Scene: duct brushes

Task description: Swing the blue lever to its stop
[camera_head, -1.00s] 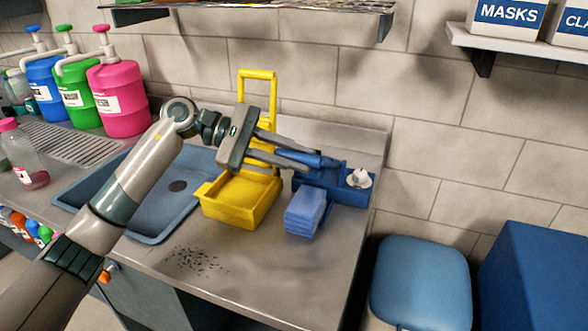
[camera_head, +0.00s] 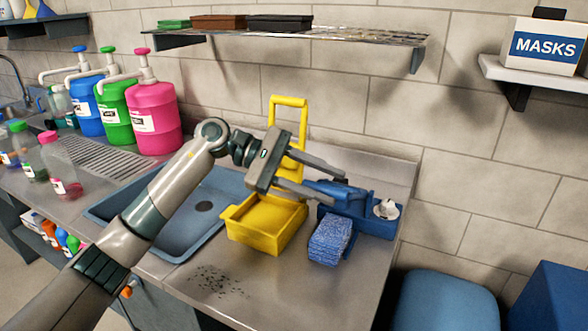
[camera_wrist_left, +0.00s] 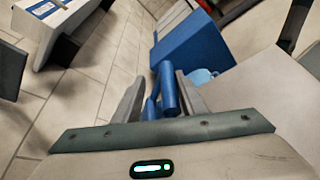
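The blue lever (camera_head: 350,189) is part of a blue fixture (camera_head: 368,222) at the right rear of the steel counter. My left gripper (camera_head: 338,189) is at the lever, with one finger on each side of it. In the left wrist view the lever's round blue grip (camera_wrist_left: 168,88) lies between the two fingers (camera_wrist_left: 160,97), nearer the right one. A gap shows on its left, so the fingers are open and not clamped on it. Whether the right finger touches it I cannot tell. My right gripper is not in view.
A yellow caddy (camera_head: 262,226) with an upright handle stands left of the fixture, and a blue sponge-like block (camera_head: 330,241) in front. A blue sink tray (camera_head: 172,236) lies further left. Pump jugs (camera_head: 152,118) stand behind. A wire shelf (camera_head: 300,36) hangs above. The front counter has dark specks.

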